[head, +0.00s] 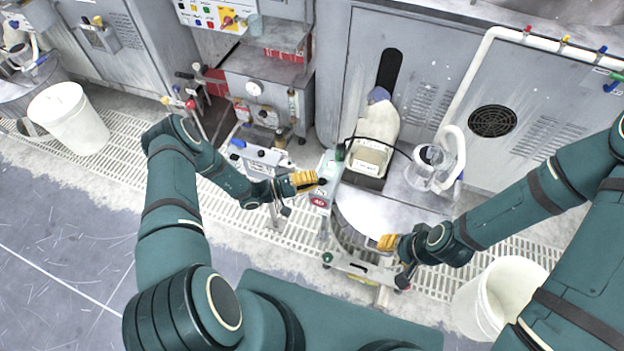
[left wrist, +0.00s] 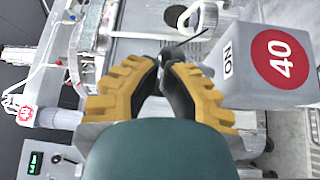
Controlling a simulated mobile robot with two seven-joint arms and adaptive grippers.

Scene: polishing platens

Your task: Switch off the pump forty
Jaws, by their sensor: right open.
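The pump forty switch box is a grey box with a red round "40" label (head: 319,202), at the middle of the head view. In the left wrist view the box (left wrist: 240,85) fills the upper right, and "ON" is printed beside the label. My left gripper (head: 316,181) is at the upper part of the box, and its yellow fingertips (left wrist: 168,56) come together beside it. My right gripper (head: 383,242) is open over the round platen's front edge.
White buckets stand at the left (head: 68,118) and lower right (head: 490,300). A bench unit (head: 262,85) and grey cabinets line the back. Floor at lower left is clear.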

